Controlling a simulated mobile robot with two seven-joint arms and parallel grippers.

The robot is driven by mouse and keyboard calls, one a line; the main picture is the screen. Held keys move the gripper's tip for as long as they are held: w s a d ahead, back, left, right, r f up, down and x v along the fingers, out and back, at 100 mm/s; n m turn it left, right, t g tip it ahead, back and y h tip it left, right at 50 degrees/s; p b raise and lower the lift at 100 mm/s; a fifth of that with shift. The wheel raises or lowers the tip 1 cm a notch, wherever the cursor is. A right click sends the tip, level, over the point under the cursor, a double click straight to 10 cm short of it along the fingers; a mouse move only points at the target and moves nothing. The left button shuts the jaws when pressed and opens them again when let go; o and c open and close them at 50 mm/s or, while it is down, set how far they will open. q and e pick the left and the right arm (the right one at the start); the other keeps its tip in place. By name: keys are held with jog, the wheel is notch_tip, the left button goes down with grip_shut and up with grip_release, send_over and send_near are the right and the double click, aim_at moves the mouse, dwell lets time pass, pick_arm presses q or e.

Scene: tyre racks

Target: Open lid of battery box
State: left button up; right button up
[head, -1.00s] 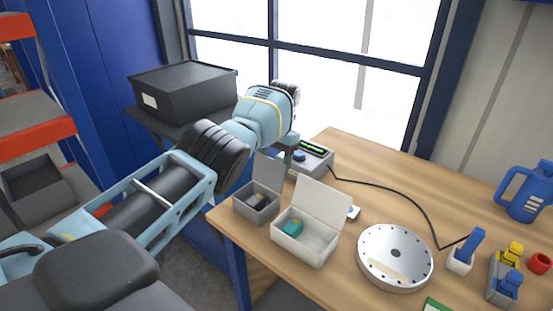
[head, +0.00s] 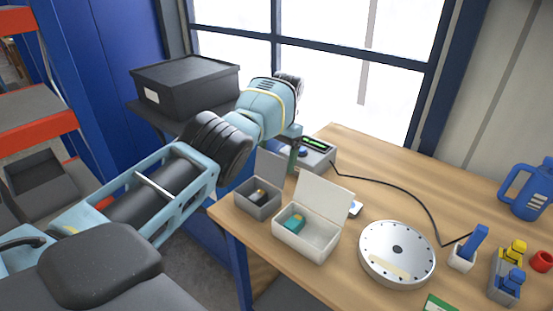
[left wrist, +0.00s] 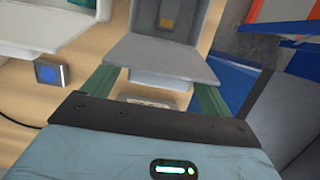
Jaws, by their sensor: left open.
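A small grey box (head: 257,207) and a white box (head: 303,243) stand on the wooden table. Both have their lids upright. I cannot tell which is the battery box. The grey box holds a dark item with yellow; the white box holds a teal item. My left gripper (head: 294,166) is behind the grey box's raised lid (head: 271,172), its green fingers pointing down. In the left wrist view the fingers are apart, with the grey lid (left wrist: 160,52) just ahead of the gap. Nothing is held. My right gripper is not in view.
A device with a green display (head: 318,158) stands behind the boxes, its cable crossing the table. A silver disc (head: 397,250), blue jug (head: 525,192) and small coloured holders are to the right. A black bin (head: 185,84) stands at the back left.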

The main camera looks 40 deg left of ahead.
pick_arm(q)
jog(key=b+v, duration=0.3)
jog(key=v, duration=0.4)
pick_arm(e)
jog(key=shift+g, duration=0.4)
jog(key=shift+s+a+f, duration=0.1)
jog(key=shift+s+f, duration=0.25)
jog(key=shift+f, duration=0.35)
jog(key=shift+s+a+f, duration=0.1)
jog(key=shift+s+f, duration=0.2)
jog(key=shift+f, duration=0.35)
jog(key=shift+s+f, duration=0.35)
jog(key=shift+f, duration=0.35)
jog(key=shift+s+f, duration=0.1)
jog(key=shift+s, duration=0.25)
